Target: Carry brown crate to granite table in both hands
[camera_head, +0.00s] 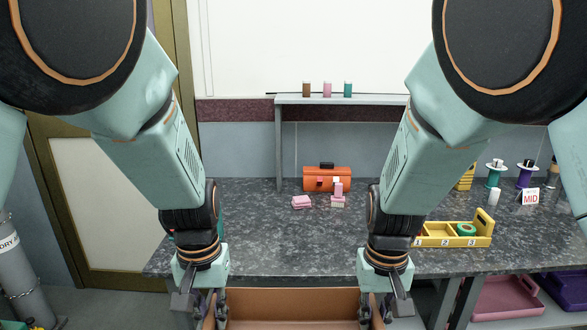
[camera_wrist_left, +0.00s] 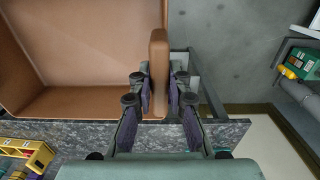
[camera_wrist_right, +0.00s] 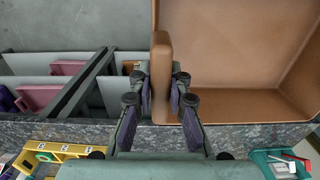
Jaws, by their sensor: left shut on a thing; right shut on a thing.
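The brown crate (camera_head: 290,308) is at the bottom middle of the head view, in front of the near edge of the granite table (camera_head: 275,240). Its inside looks empty where it shows; its lower part is cut off. My left gripper (camera_head: 208,305) is shut on the crate's left wall; the left wrist view shows that wall (camera_wrist_left: 158,75) between the fingers (camera_wrist_left: 159,90). My right gripper (camera_head: 377,308) is shut on the right wall; the right wrist view shows that wall (camera_wrist_right: 162,80) between the fingers (camera_wrist_right: 161,90).
The table's middle front is bare. A pink bin (camera_head: 507,298) sits on a lower shelf at right. A gas cylinder (camera_head: 20,270) stands at left.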

